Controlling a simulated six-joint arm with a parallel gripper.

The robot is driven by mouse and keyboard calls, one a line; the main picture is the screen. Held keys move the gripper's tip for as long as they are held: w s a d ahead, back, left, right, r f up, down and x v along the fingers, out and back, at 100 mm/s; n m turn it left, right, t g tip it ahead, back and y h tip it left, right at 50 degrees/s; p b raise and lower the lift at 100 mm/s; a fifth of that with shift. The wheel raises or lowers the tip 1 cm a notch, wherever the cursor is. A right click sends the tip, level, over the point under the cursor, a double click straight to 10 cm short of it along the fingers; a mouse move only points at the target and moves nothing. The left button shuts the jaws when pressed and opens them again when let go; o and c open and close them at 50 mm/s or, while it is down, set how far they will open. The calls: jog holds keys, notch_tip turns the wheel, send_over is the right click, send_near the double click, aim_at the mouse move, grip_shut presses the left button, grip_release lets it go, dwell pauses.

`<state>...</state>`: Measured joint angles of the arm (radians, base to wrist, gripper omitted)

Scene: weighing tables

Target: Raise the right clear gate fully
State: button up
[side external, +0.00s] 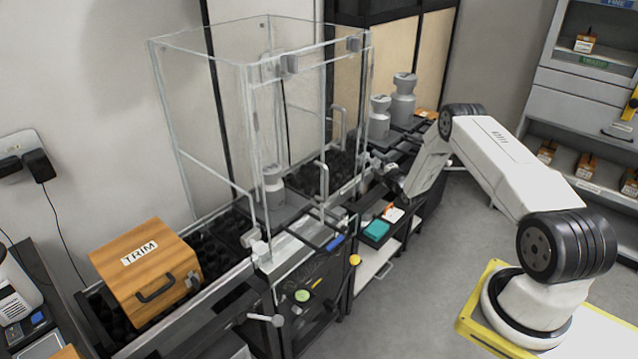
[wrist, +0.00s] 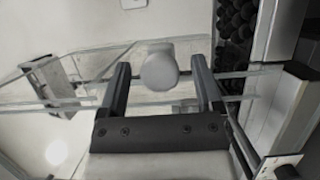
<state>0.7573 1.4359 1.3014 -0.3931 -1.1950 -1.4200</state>
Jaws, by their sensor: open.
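The clear enclosure (side external: 210,110) stands over the dark table in the side view. Its right clear panel (side external: 350,85) is on the side nearer my arm and appears lowered. Upright pale handles (side external: 323,180) show at this side; I cannot tell for sure which belongs to the right gate. My gripper (side external: 372,165) is close to the enclosure's right side, low beside it. In the wrist view my gripper (wrist: 160,75) is open, with a pale rounded knob (wrist: 160,68) between its fingers and clear panel edges behind. Whether the fingers touch the knob cannot be told.
A wooden TRIM box (side external: 145,270) sits left of the enclosure. A grey weight (side external: 273,185) shows through the clear walls. More grey weights (side external: 403,100) stand behind my gripper. A teal block (side external: 376,230) lies in front of it. Open floor (side external: 440,240) is at right.

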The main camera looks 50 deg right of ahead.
jog(key=shift+w+d, duration=0.15)
jog(key=shift+w, duration=0.25)
grip_shut()
